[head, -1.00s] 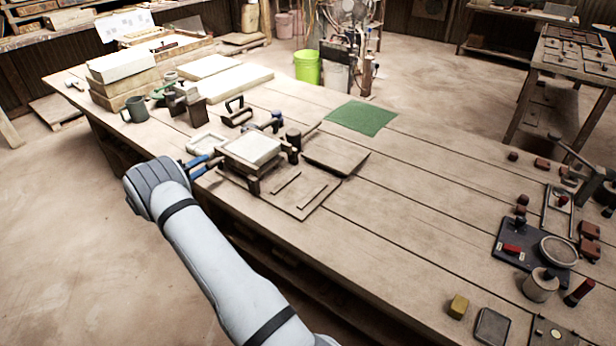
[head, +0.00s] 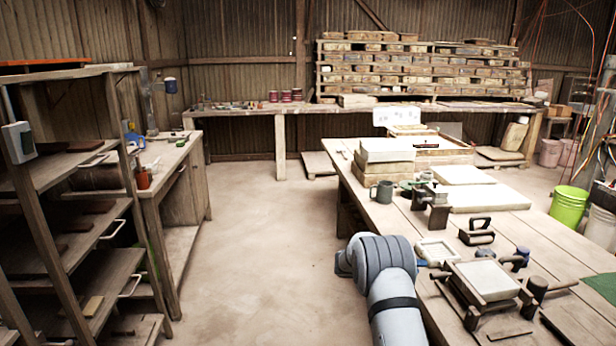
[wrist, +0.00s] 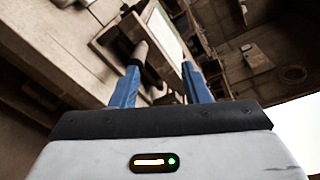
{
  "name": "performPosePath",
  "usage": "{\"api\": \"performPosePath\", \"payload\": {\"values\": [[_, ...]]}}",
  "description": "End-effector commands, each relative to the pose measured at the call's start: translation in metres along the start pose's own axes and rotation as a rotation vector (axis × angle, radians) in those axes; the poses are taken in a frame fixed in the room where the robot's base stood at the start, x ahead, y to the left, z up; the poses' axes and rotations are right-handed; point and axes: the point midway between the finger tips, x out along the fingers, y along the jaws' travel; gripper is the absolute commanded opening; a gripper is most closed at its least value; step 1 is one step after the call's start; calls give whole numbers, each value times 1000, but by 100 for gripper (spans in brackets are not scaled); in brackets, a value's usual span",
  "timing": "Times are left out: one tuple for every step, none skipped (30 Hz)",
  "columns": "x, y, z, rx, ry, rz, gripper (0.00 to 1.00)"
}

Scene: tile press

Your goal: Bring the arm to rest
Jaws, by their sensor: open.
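My arm reaches up from the bottom of the head view along the left edge of the work table (head: 565,235). My gripper (wrist: 160,82) shows in the wrist view as two blue fingers standing apart, with nothing held between them. Beyond the fingers is the tile press (wrist: 165,35), seen at a steep tilt; how far it is from the fingertips I cannot tell. In the head view the tile press (head: 486,280) stands on the table right of my arm, with a pale slab in its frame. A bit of blue finger shows beside my arm there; the rest is hidden.
A grey mug (head: 382,191), stacked slabs (head: 388,160) and a green bucket (head: 567,206) lie beyond my arm. A white tray (head: 437,251) sits near the table edge. A shelf rack (head: 75,200) stands left. The floor (head: 270,250) between is clear.

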Motion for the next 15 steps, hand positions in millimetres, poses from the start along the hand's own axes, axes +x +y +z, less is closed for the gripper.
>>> {"api": "performPosePath", "payload": {"values": [[-5, -26, 0, 87, 42, 34, 42], [-7, -36, -2, 141, 71, 56, 42], [-11, -51, -7, 214, 110, 82, 42], [-14, -61, -11, 268, 141, 101, 42], [-18, -72, -15, 324, 173, 118, 42], [-22, -85, -21, 398, 216, 141, 42], [-26, -95, -26, 453, 249, 156, 42], [-30, -105, -31, 507, 283, 170, 42], [-36, -118, -39, 582, 330, 187, 42], [-40, -128, -45, 637, 365, 198, 42], [-45, -137, -51, 694, 402, 209, 42], [-52, -150, -59, 767, 450, 220, 42], [-57, -159, -66, 823, 488, 228, 42], [-62, -168, -72, 877, 527, 234, 42], [-69, -179, -82, 953, 581, 241, 42]]}}
